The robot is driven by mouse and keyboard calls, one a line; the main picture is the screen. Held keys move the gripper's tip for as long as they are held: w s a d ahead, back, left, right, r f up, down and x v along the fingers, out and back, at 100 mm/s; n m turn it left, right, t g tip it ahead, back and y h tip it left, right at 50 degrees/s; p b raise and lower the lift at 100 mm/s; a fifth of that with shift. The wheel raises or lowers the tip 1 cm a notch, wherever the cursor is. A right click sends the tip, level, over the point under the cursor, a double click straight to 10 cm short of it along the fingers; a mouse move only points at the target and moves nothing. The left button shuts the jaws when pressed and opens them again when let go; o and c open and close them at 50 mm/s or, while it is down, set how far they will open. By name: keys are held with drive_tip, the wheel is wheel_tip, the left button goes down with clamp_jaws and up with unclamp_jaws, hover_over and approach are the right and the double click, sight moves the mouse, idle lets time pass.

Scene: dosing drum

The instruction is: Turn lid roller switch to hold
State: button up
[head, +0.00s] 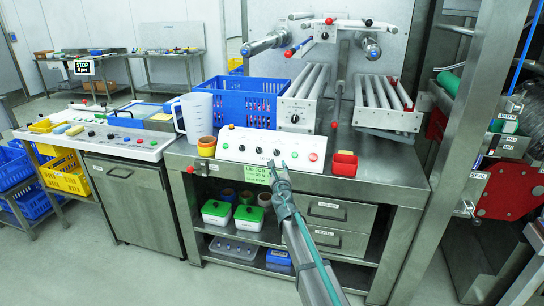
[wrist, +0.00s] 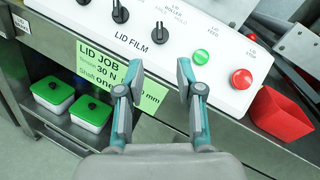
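The white lid film control panel (head: 265,148) stands on the front of the steel bench, with black knobs, a green button (wrist: 201,57) and a red button (wrist: 241,79). In the wrist view, a black knob (wrist: 160,34) has small lettering above it that seems to include "HOLD". Another black knob (wrist: 120,13) is to its left. My gripper (wrist: 160,80) is open and empty, fingers apart in front of the panel's lower edge. It also shows in the head view (head: 277,172).
A red bin (wrist: 281,113) sits right of the panel. A blue crate (head: 242,102) and roller units (head: 380,103) are behind. A green job label (wrist: 112,75) hangs below the panel.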

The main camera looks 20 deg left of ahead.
sight(276, 154)
drive_tip(key=x, duration=1)
drive_tip(key=shift+w+a+p, duration=0.1)
drive_tip(key=shift+w+p, duration=0.25)
clamp_jaws()
